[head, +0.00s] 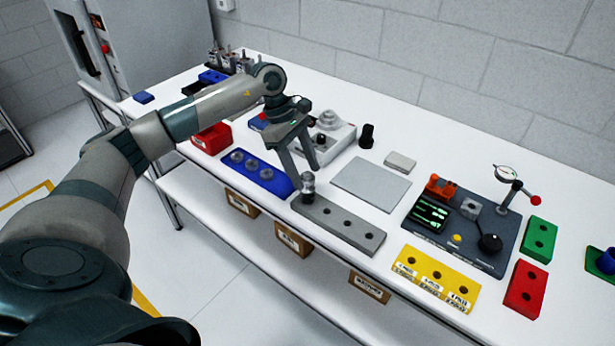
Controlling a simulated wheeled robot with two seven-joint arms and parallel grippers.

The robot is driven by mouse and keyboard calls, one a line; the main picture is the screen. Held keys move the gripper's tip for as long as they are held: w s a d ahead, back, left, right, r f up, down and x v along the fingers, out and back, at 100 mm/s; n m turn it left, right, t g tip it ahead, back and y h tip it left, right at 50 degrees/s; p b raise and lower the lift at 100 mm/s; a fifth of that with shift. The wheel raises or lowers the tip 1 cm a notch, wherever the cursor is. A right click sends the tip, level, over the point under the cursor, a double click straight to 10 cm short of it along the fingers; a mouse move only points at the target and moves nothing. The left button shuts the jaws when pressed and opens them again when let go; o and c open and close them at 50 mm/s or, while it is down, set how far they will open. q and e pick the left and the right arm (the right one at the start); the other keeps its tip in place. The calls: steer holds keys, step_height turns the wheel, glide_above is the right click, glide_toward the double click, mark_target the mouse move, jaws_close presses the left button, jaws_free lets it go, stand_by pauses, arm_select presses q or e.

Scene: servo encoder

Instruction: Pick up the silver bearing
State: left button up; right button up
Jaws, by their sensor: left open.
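My left gripper (303,180) is open and points down over the left end of a grey block with holes (338,224). Several round silver parts, which look like bearings (251,165), sit in a row on a blue block (262,180) left of the gripper. My right gripper is not in view.
A flat grey plate (371,184) lies right of the gripper. Behind it are a white device (341,137) and a black knob-like part (366,137). A dark fixture panel (472,248), a yellow block (425,284), and green and red blocks fill the right side.

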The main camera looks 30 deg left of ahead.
arm_select(q)
steer(key=c, duration=1.2)
steer(key=shift+r, duration=0.1)
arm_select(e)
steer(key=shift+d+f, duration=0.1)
